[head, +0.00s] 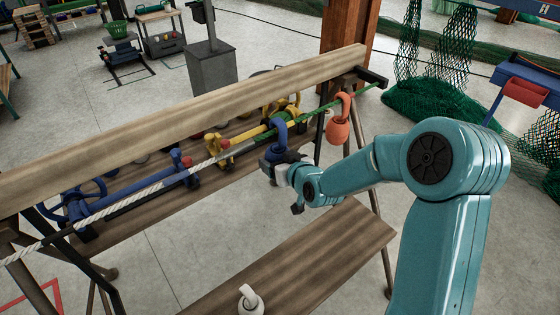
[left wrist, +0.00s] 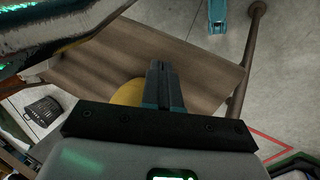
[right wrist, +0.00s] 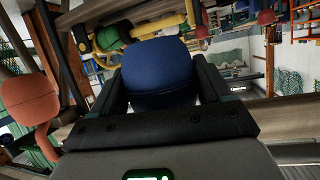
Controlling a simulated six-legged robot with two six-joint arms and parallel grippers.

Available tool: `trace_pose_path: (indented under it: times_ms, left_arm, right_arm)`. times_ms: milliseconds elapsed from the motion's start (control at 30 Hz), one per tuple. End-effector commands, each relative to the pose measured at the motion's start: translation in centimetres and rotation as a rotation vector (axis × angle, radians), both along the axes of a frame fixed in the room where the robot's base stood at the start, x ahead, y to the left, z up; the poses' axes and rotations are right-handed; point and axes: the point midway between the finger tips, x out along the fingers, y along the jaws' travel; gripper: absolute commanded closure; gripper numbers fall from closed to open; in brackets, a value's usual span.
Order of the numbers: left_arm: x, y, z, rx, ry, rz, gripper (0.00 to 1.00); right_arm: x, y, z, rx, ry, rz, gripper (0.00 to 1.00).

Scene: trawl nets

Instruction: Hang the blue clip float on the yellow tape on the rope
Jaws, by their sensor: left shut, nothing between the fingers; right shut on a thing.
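The blue clip float (head: 271,155) is in my right gripper (head: 280,163), with its hook (head: 281,125) up at the rope (head: 330,106). I cannot tell whether the hook is around the rope or only beside it. In the right wrist view the blue float body (right wrist: 158,72) fills the space between the two fingers. The yellow tape cannot be made out clearly; the hook and yellow gear behind crowd that stretch. My left gripper (left wrist: 163,80) is shut and empty in the left wrist view, and is not seen in the head view.
An orange float (head: 338,131) hangs at the rope's right end; it is close left in the right wrist view (right wrist: 30,98). A wooden beam (head: 180,115) runs behind the rope. A pale float (head: 250,300) is on the lower plank (head: 310,255). A yellow round thing (left wrist: 127,94) is partly hidden behind my left fingers.

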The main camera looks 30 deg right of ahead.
Motion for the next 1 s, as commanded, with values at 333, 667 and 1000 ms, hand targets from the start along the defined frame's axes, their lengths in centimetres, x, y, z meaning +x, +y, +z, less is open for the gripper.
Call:
trace_pose_path:
  times_ms: [333,667,1000]
  left_arm:
    - [0.02,0.0,-0.63,0.0,-0.001,0.0,1.0]
    - [0.02,0.01,-0.61,0.0,-0.001,0.0,1.0]
    - [0.02,0.0,-0.59,0.0,-0.001,0.0,1.0]
  right_arm:
    - [0.01,-0.01,-0.49,0.0,-0.002,0.0,0.54]
    - [0.0,-0.01,-0.49,0.0,-0.001,0.0,0.0]
    - [0.01,0.0,-0.22,-0.001,-0.002,0.001,0.0]
